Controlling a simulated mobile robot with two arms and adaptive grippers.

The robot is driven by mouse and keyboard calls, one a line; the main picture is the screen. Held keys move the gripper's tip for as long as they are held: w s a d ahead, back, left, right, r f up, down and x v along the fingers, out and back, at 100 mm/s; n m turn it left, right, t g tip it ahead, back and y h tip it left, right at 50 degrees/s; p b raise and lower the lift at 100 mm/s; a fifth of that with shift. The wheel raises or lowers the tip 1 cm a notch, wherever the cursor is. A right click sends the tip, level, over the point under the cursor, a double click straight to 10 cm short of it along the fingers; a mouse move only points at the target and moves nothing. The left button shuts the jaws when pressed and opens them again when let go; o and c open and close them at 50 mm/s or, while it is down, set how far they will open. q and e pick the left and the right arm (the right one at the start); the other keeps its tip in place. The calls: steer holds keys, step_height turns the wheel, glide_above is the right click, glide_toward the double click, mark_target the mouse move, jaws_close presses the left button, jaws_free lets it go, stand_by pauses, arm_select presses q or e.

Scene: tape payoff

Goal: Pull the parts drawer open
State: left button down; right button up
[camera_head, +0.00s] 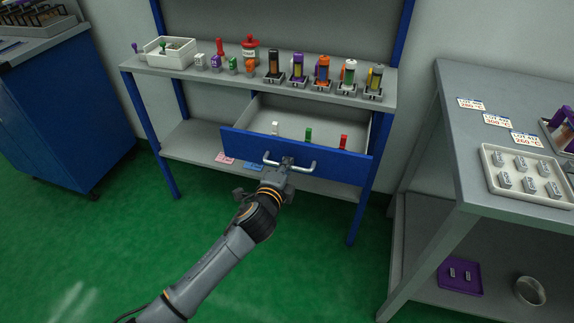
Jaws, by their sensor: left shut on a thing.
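The parts drawer (330,161) has a blue front and a grey inside, and sits under the top of the blue-framed bench. It stands pulled out toward me, its inside showing. In it stand a white part (275,128), a green part (308,135) and a red part (343,142). A light metal bar handle (304,169) is on the drawer front. My left gripper (287,163) is shut on the middle of the handle; its fingers partly hide the bar. My right gripper is not in view.
The bench top (215,75) holds a white bin (168,52), small coloured parts and a row of coloured cylinders in stands. A grey table (455,105) with a tray (490,157) of metal blocks stands at right. A blue cabinet (65,110) stands at left. Green floor is clear in front.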

arm_select(q)
steer(key=c, duration=1.7)
jaws_free()
steer(key=v, duration=1.2)
